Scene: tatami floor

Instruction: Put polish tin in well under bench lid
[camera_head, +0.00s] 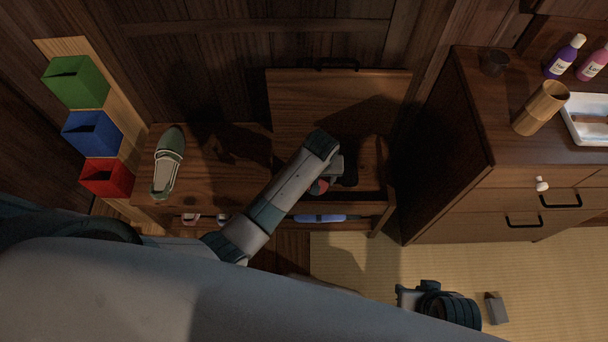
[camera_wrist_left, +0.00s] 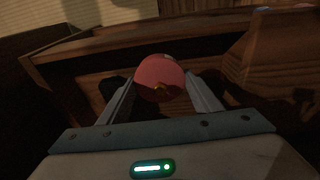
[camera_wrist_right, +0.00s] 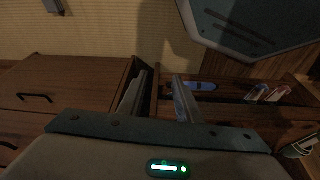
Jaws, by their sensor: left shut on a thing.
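The polish tin (camera_wrist_left: 160,76) is round and red with a small yellow mark, and sits between the fingers of my left gripper (camera_wrist_left: 158,92).
A green shoe (camera_head: 168,163) stands on the bench's left half. Slippers and a blue item (camera_head: 318,218) lie on the shelf below. Green, blue and red boxes (camera_head: 92,134) stand at left. A drawer cabinet (camera_head: 480,165) stands at right. A grey block (camera_head: 496,309) lies on the tatami.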

